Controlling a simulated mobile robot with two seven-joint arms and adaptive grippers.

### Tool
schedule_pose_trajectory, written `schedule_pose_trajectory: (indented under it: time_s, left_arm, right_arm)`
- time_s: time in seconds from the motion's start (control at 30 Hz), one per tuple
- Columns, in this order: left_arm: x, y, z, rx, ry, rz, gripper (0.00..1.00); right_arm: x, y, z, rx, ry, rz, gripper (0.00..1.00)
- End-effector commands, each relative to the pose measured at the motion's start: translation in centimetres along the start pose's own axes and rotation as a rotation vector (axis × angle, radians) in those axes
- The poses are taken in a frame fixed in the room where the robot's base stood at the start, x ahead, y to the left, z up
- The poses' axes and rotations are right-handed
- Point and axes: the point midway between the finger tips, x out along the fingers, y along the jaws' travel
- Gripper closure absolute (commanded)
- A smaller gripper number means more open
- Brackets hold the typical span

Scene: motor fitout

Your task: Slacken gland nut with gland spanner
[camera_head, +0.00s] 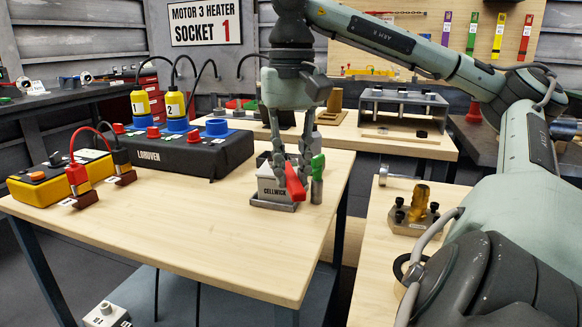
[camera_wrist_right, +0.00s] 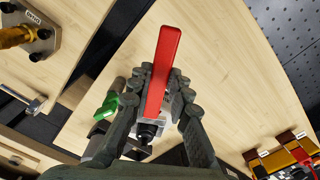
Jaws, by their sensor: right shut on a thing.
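My right gripper (camera_head: 291,170) is over the grey block labelled CELLWICK (camera_head: 267,190) on the front bench. Its fingers are shut on a red handle (camera_head: 295,183), which slants down in front of the block. In the right wrist view, the red handle (camera_wrist_right: 164,70) runs up between the fingertips (camera_wrist_right: 161,85). I cannot tell whether it is the gland spanner, and its lower end is hidden. A green-handled tool (camera_head: 318,168) stands just right of the gripper. A brass gland-like fitting (camera_head: 420,196) sits on a plate on the right bench. My left gripper is out of view.
A black LORDVEN box (camera_head: 190,155) with yellow plugs (camera_head: 141,103) and cables stands left of the block. A yellow box (camera_head: 62,180) with red and black leads is farther left. The front bench top (camera_head: 200,228) is clear before the block. My right arm crosses above the right bench.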

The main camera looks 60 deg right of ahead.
Motion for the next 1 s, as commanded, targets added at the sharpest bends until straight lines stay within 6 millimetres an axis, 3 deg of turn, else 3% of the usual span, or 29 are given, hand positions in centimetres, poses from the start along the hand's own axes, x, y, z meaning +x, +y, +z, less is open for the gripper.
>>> schedule_pose_trajectory:
  time_s: [0.7, 1.0]
  left_arm:
    - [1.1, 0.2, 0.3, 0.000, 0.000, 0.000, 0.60]
    - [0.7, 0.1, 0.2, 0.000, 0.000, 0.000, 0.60]
  right_arm:
    - [0.0, 0.0, 2.8, -0.001, 0.002, 0.000, 1.00]
    - [-0.5, 0.0, 3.1, 0.001, 0.001, 0.000, 1.00]
